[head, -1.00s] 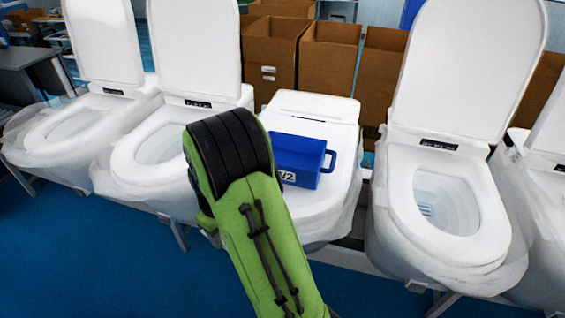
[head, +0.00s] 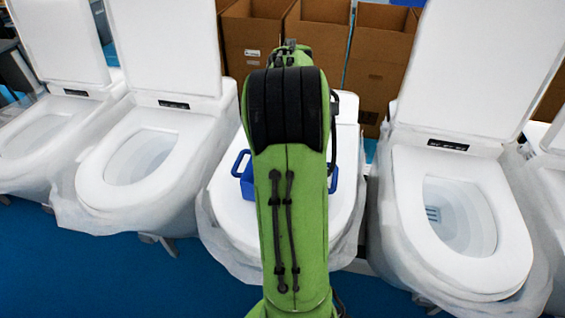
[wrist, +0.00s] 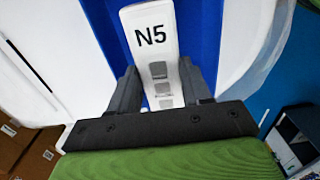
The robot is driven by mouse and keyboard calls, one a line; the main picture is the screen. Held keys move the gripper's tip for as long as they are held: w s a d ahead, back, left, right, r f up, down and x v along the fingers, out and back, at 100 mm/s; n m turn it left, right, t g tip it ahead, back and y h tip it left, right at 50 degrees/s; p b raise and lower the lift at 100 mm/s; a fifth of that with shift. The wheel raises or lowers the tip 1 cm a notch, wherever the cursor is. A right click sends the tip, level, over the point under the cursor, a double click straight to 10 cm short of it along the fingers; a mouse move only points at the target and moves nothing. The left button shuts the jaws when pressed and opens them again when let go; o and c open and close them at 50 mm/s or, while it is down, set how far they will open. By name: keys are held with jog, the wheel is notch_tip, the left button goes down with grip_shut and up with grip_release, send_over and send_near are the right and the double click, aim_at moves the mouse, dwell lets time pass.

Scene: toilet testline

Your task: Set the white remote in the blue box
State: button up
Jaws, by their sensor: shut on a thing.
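The white remote (wrist: 150,18), marked N5 and with grey buttons, is between the two dark fingers of my gripper (wrist: 160,84) in the wrist view. My gripper is shut on it. The blue box (wrist: 205,40) shows behind the remote on both sides, so the remote is over it in that view; the height between them cannot be told. In the head view my green arm covers most of the blue box (head: 243,168), and only its left and right edges show. The box sits on the closed lid of the middle toilet. My gripper and the remote are hidden there.
Open white toilets stand on both sides, one at the left (head: 140,155) and one at the right (head: 460,215), with raised lids. Cardboard boxes (head: 315,45) stand behind. The blue floor (head: 130,270) in front is clear.

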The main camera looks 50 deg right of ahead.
notch_tip(320, 180, down, 9)
jog(key=shift+f+b, duration=0.2)
jog(key=shift+b, duration=0.45)
jog(key=shift+f, duration=0.15)
jog(key=shift+s+a, duration=0.1)
jog(key=shift+a, duration=0.05)
jog(key=o, duration=1.2)
